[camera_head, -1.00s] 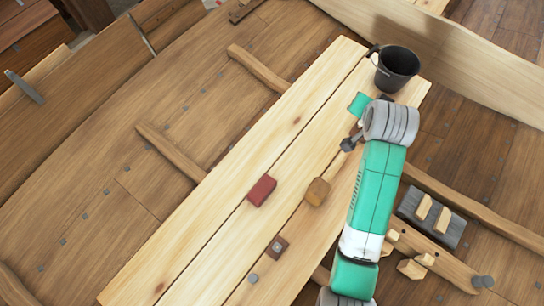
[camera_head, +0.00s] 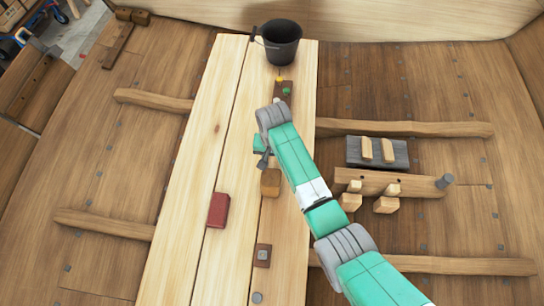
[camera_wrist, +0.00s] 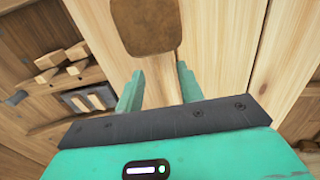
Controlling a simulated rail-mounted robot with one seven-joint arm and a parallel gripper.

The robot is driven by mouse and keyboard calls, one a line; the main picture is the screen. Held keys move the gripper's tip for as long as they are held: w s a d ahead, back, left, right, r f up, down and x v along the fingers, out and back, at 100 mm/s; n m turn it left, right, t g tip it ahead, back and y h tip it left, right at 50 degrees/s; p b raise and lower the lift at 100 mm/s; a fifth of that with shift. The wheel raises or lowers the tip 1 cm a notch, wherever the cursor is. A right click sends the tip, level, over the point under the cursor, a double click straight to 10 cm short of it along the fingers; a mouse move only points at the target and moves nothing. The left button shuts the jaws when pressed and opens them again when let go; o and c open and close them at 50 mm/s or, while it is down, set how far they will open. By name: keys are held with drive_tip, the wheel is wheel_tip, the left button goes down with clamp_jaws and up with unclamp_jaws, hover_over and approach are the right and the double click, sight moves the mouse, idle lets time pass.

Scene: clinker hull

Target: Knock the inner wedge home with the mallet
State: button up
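The mallet's brown head (camera_head: 270,182) rests on the pale plank bench. It also shows at the top of the wrist view (camera_wrist: 145,25), with its handle running down between my teal fingers. My gripper (camera_wrist: 160,75) has its fingers apart, one on each side of the handle. I cannot tell whether they press on it. In the head view my arm hides most of the handle. To the right, a wooden bar (camera_head: 372,182) carries an upper left wedge (camera_head: 355,186) and an upper right wedge (camera_head: 393,189). I cannot tell which is the inner one.
A red block (camera_head: 217,210) lies left of the mallet, and a small brown block (camera_head: 263,255) lies nearer. A black bucket (camera_head: 281,42) stands at the bench's far end. A dark slab (camera_head: 400,153) holds two pale wooden pieces. Ribs cross the hull floor.

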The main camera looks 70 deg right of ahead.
sight(273, 166)
wheel_tip(273, 166, down, 6)
drive_tip(key=b, duration=0.3)
drive_tip(key=shift+f+b, duration=0.1)
drive_tip(key=shift+b, duration=0.2)
clamp_jaws()
drive_tip(key=shift+r, duration=0.25)
idle(1.3)
drive_tip(key=shift+r+p, duration=0.45)
drive_tip(key=shift+p, duration=0.35)
